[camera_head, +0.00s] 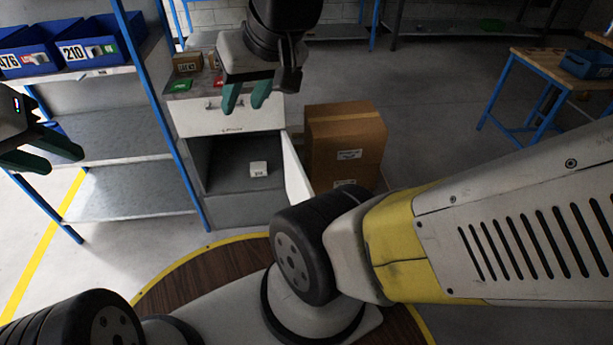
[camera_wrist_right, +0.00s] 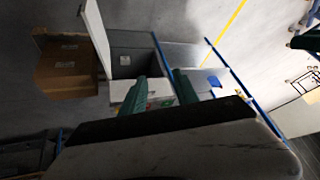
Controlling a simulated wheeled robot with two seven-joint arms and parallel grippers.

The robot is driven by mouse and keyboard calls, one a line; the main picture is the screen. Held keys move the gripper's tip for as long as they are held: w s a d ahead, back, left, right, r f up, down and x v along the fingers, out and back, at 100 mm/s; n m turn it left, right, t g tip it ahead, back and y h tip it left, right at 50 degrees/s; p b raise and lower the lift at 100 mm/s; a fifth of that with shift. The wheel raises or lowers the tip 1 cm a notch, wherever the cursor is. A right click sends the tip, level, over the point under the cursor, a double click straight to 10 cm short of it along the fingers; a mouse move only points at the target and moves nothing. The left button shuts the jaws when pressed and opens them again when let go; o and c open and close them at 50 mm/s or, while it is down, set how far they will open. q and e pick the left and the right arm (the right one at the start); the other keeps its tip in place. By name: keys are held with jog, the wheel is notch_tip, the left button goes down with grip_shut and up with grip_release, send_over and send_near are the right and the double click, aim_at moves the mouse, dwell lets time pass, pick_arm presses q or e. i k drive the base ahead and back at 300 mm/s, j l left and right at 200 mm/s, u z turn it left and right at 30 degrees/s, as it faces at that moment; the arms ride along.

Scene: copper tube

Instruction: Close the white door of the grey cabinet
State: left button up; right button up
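The grey cabinet (camera_head: 240,212) stands ahead with its lower compartment open. Its white door (camera_head: 297,172) is swung out on the right side, with its edge towards me. In the right wrist view the white door (camera_wrist_right: 96,36) stands out from the cabinet beside the cardboard box. My right gripper (camera_head: 245,104) is open and empty, above and in front of the white drawer front (camera_head: 228,117), apart from the door. Its two green fingers also show apart in the right wrist view (camera_wrist_right: 160,92). My left gripper (camera_head: 62,162) is open and empty at the left edge.
A cardboard box (camera_head: 345,140) stands close to the right of the open door. A blue-framed shelf (camera_head: 130,203) with blue bins stands left of the cabinet.

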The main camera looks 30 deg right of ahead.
aim_at(299, 189)
jog(key=l+u, duration=0.1)
jog(key=l, duration=0.45)
jog(key=k+l, duration=0.1)
jog(key=l, duration=0.5)
jog(key=k+l+u, duration=0.15)
jog(key=l, duration=1)
jog(key=k+l+z, duration=0.3)
jog(key=i+j, duration=0.05)
jog(key=i, duration=0.05)
